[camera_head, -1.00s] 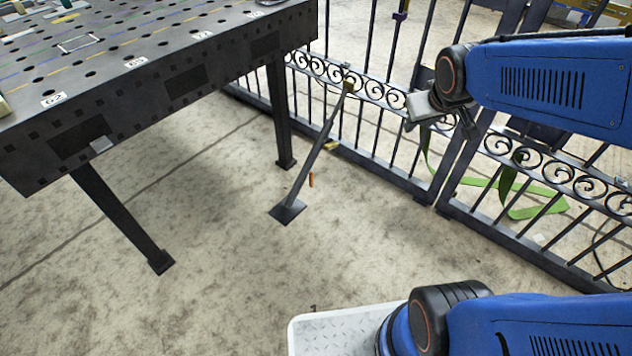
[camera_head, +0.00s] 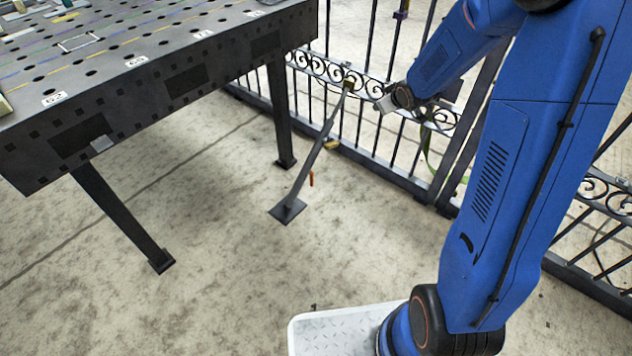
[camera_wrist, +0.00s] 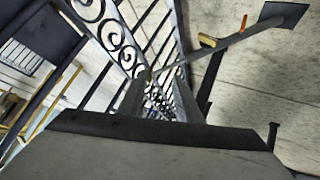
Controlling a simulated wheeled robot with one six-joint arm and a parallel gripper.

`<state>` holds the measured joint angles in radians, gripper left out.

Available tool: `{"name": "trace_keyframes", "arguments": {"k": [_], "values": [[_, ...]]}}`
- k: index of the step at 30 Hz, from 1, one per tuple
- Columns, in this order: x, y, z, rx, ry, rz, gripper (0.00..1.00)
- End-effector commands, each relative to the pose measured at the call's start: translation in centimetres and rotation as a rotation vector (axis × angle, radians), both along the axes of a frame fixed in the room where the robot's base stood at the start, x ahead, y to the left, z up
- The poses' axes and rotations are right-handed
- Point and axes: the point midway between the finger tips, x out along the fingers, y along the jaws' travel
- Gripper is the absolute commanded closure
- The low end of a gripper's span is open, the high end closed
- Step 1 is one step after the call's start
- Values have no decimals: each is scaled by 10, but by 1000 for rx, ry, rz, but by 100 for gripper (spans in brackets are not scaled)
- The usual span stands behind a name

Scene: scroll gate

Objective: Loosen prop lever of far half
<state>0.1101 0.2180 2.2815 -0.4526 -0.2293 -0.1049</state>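A dark prop bar (camera_head: 318,150) slants from a brass-coloured fitting (camera_head: 348,85) on the gate half at the left down to a square foot plate (camera_head: 287,211) on the floor. A small orange lever-like piece (camera_head: 311,179) hangs at its lower part. A yellow piece (camera_head: 332,144) shows beside the bar's middle. The wrist view also shows the bar (camera_wrist: 225,42), the orange piece (camera_wrist: 243,23) and the yellow piece (camera_wrist: 207,40). My gripper (camera_head: 382,104) is right of the bar's upper end, apart from it. Its fingers (camera_wrist: 158,92) look spread, with nothing visible between them.
The gate half (camera_head: 376,92) with scrollwork stands behind my gripper. A dark perforated table (camera_head: 170,70) stands at left, one leg (camera_head: 281,115) close to the prop. A green strap (camera_head: 427,145) hangs near the gate's middle. The floor in front of the prop is clear.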

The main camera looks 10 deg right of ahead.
Motion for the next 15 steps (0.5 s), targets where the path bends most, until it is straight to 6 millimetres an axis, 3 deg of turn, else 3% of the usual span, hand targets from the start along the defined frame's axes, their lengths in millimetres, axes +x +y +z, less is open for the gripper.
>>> {"name": "trace_keyframes", "arguments": {"k": [6,15], "values": [[41,6,-55,15,-42,87,69],[79,21,-133,60,-109,209,69]]}}
